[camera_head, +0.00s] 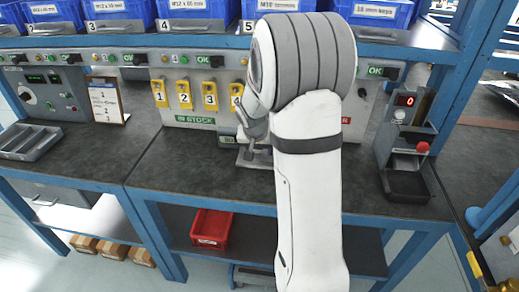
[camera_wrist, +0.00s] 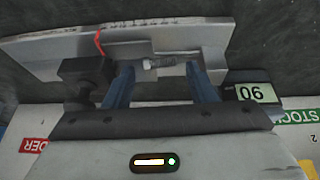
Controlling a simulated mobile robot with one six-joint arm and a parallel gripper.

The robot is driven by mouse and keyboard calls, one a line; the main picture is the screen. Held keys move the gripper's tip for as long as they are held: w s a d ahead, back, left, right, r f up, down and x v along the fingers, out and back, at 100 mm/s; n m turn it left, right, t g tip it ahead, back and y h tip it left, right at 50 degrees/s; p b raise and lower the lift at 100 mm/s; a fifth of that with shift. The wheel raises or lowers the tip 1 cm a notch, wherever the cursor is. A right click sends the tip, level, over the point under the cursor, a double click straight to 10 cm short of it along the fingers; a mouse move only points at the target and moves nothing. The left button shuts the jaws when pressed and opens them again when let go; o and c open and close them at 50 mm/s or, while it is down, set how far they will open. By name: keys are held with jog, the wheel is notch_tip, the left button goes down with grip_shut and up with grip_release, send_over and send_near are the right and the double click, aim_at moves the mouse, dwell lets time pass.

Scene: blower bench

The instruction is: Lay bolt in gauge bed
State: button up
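In the wrist view the gauge bed (camera_wrist: 215,40) is a pale grey metal block with a stepped channel and a red line across it. A small silver bolt (camera_wrist: 163,62) lies sideways at the channel, its head towards the left. My gripper (camera_wrist: 160,70) has its two blue fingers spread, one near each end of the bolt. A narrow gap shows at the head end; contact at the other end is unclear. In the head view the grey gauge fixture (camera_head: 255,158) is partly hidden by my arm, and so are my fingertips.
A dark clamp-like block (camera_wrist: 85,80) and a small number display (camera_wrist: 250,93) flank the fingers. A row of yellow numbered tags (camera_head: 184,94) stands behind the bench. A push-button unit (camera_head: 405,130) stands at right, a grey tray (camera_head: 30,142) at left.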

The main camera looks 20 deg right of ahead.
jog(key=shift+o, duration=0.7)
jog(key=shift+s+a+r, duration=0.1)
jog(key=shift+r, duration=0.3)
jog(key=v, duration=0.7)
jog(key=shift+p, duration=0.4)
jog(key=shift+s, duration=0.1)
